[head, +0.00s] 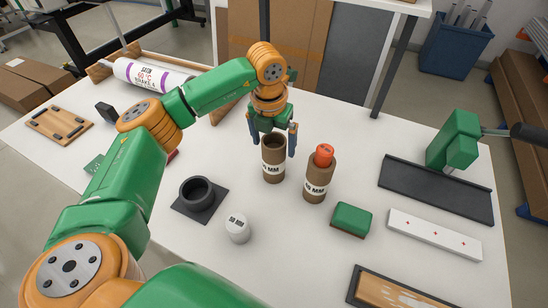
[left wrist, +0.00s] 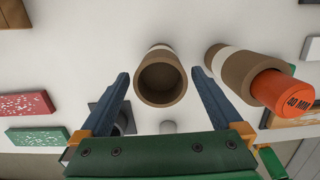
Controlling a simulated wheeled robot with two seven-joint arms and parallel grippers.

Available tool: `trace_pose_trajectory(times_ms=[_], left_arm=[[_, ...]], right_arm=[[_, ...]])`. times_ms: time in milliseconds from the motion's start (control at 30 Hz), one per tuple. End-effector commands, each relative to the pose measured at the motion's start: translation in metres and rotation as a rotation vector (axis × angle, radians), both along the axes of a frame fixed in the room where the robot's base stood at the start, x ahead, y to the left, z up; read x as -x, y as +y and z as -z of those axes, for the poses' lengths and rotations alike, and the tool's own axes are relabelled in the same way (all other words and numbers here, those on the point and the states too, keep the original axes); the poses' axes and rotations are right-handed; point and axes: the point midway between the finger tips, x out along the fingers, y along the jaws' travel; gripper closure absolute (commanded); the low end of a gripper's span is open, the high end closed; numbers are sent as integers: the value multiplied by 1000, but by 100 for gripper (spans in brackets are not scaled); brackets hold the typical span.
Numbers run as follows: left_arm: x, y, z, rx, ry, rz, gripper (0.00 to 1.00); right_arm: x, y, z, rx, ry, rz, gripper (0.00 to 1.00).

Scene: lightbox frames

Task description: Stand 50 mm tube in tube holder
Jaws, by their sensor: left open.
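An open, uncapped brown cardboard tube (head: 273,172) with a white label stands upright on the white table; the label's number is hard to read. It also shows in the left wrist view (left wrist: 163,98), mouth towards the camera. A black round holder on a square base (head: 197,194) stands empty to its left. A second brown tube (head: 316,187) with an orange cap (head: 324,154) stands to its right. My left gripper (head: 273,142) is open over the uncapped tube, pointing down, fingers on either side of its mouth with gaps. My right gripper is out of view.
A white cap marked 50 MM (head: 237,228) stands near the holder. A green block (head: 351,219), a white strip (head: 434,235), a black tray (head: 435,189) and a green tool (head: 456,143) lie to the right. A large roll (head: 150,75) lies at the back left.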

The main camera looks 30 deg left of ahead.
Motion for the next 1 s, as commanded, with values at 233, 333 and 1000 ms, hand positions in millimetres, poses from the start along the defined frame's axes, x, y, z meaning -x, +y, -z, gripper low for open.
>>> trace_pose_trajectory(times_ms=[233,333,1000], left_arm=[[-2,0,14,0,-1,1,0],[-2,0,14,1,-1,1,8],[-2,-1,11,2,-3,1,100]], right_arm=[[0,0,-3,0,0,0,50],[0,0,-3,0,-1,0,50],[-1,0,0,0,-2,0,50]])
